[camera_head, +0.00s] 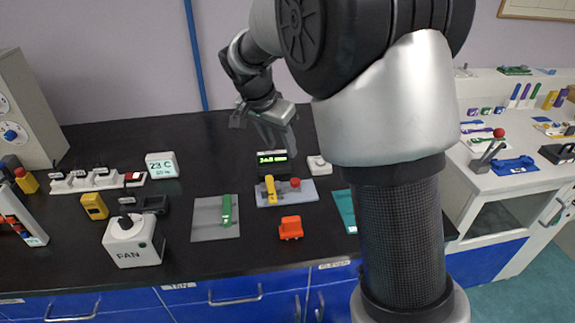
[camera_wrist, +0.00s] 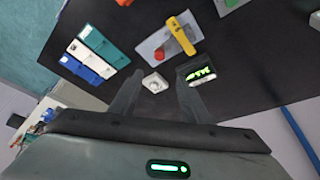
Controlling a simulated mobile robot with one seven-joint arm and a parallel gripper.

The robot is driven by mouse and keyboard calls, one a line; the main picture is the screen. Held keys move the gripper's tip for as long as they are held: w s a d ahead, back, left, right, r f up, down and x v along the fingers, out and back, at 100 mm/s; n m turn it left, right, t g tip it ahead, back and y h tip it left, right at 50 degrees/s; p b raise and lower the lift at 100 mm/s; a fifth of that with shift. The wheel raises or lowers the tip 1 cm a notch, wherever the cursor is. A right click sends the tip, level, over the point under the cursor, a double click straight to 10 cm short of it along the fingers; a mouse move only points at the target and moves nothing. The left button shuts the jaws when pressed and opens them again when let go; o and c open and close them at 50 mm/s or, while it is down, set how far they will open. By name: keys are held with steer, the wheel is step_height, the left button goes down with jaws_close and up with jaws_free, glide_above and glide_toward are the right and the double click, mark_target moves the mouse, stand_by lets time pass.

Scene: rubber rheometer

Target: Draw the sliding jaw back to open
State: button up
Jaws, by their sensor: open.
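A light grey plate (camera_head: 309,197) on the black bench carries a yellow bar (camera_head: 271,189) and a red knob (camera_head: 295,183). The plate (camera_wrist: 150,46), yellow bar (camera_wrist: 180,34) and red knob (camera_wrist: 169,47) also show in the wrist view. I cannot tell for certain which part is the sliding jaw. A green bar (camera_head: 227,209) lies on another grey plate (camera_head: 207,217) to the left. My gripper (camera_head: 277,143) is open and empty, above the bench behind the yellow bar. Its fingers (camera_wrist: 157,97) are apart in the wrist view, touching nothing visible.
A black display (camera_head: 272,162) and a white button box (camera_head: 319,165) stand behind the plate. An orange block (camera_head: 290,228) sits in front. A FAN box (camera_head: 133,243) stands front left. My arm hides part of the bench's right side.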

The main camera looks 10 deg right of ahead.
mark_target(295, 180)
steer(key=b+x, duration=0.2)
steer(key=x, duration=1.4)
steer(key=shift+d+f, duration=0.1)
steer(key=shift+f, duration=0.2)
jaws_close()
